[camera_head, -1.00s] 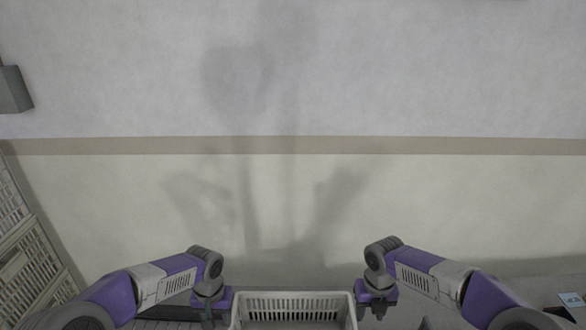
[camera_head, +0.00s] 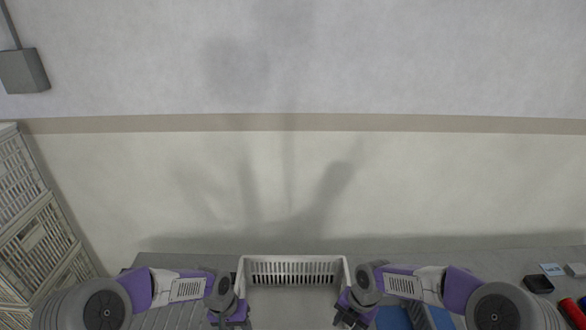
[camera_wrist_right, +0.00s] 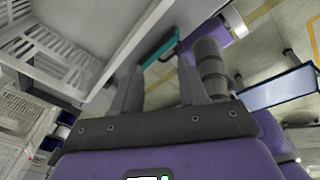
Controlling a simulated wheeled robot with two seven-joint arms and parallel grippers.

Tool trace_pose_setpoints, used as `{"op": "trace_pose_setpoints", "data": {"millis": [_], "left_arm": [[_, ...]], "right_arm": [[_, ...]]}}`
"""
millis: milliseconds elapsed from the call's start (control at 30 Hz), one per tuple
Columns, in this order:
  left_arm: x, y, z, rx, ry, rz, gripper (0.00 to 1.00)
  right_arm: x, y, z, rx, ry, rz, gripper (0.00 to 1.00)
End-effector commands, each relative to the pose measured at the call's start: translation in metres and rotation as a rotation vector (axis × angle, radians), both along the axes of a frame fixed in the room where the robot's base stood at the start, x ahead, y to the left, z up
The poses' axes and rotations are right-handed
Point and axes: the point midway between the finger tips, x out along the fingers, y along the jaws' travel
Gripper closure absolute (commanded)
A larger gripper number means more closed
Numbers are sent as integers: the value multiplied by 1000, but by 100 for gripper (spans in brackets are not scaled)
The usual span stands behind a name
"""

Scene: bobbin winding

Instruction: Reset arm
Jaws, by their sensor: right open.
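My right gripper (camera_head: 350,312) hangs at the right side of a white slatted basket (camera_head: 293,265) at the bottom of the head view. In the right wrist view my right gripper (camera_wrist_right: 160,85) is open, its two grey fingers spread with nothing held between them. My left gripper (camera_head: 232,316) is at the basket's left side, partly cut off by the lower picture edge. Its fingers are too small to judge.
White slatted crates (camera_head: 40,235) stand at the left. Blue items (camera_head: 392,318) lie below my right forearm. A black box (camera_head: 538,284) and a red item (camera_head: 572,311) are at the far right. A plain wall (camera_head: 290,180) fills the back.

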Motion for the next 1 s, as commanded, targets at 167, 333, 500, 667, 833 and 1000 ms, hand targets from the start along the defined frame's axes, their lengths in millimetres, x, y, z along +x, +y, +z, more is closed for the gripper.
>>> {"op": "trace_pose_setpoints", "data": {"millis": [167,333,500,667,833,1000], "left_arm": [[-29,-24,-47,-98,21,19,57],[-60,-43,-86,-173,24,63,57],[-95,-55,-118,-214,25,125,57],[-129,-58,-141,-219,22,188,57],[-165,-55,-159,-191,18,247,57],[-173,-51,-204,-174,4,265,57]], "right_arm": [[-28,28,-51,88,138,-447,57],[-60,48,-94,137,307,-948,57],[-95,59,-129,141,480,-1466,57],[-130,60,-157,108,620,-1954,57],[-168,51,-179,56,717,-2447,57],[-176,46,-224,54,733,-2615,57]]}}
